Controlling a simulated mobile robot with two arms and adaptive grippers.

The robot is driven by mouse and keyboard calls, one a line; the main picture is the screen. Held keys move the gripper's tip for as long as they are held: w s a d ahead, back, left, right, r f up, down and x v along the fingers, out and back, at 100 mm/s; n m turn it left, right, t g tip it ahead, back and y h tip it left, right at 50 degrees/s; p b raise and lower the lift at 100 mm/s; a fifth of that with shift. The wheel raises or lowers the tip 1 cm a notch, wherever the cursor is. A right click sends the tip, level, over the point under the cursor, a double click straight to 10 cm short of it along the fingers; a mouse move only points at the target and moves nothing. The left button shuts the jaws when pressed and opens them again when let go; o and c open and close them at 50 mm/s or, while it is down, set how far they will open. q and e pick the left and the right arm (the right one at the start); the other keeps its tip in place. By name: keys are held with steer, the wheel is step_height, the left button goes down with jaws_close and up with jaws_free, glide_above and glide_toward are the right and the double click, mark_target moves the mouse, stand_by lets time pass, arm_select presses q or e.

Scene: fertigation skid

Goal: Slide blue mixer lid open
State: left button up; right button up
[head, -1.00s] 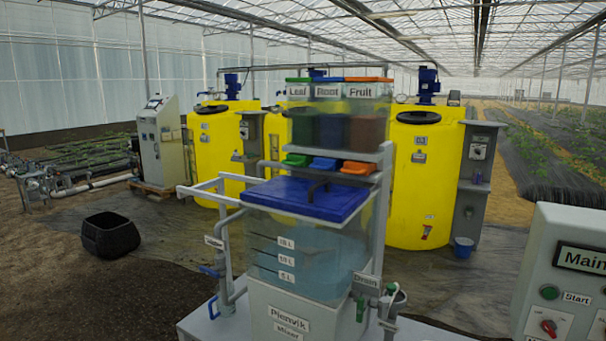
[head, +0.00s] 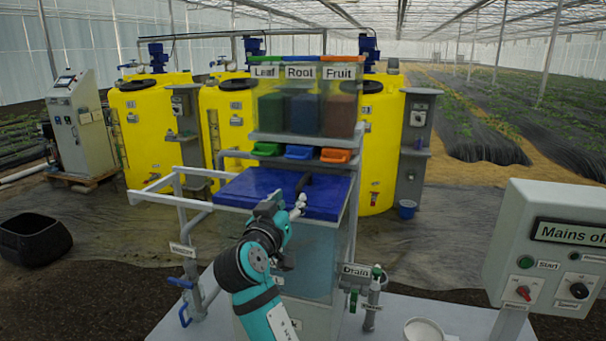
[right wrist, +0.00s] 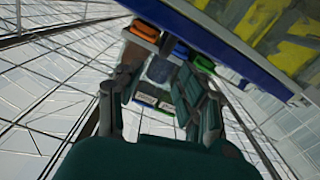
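The blue mixer lid (head: 238,187) lies flat over the clear mixer tank (head: 305,260) and appears closed. Its dark handle (head: 303,184) stands up on top, towards the right. My right gripper (head: 297,207) is at the lid's front part, just in front of the handle; I cannot tell whether it touches the lid. In the right wrist view, my right gripper (right wrist: 155,105) has its fingers apart, with no clearly held object between them. A blue edge, likely the lid (right wrist: 222,45), runs across the upper right there. My left gripper is not in view.
Leaf, Root and Fruit hoppers (head: 305,112) with coloured trays (head: 299,152) stand above the lid's back edge. A drain valve (head: 355,290) and control box (head: 548,250) are to the right.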

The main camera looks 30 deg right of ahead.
steer(key=p, duration=0.2)
glide_toward(305, 175)
steer(key=shift+x, duration=1.05)
steer(key=x, duration=0.2)
steer(key=p+x, duration=0.1)
steer(key=x, duration=0.1)
steer(key=p+x, duration=0.1)
steer(key=x, duration=0.2)
steer(key=shift+f, duration=0.3)
steer(key=shift+w+d+f, duration=0.1)
steer(key=shift+w+d, duration=0.15)
steer(key=shift+d, duration=0.05)
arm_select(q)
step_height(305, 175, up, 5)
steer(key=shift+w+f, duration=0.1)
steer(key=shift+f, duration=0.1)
arm_select(e)
jaws_close()
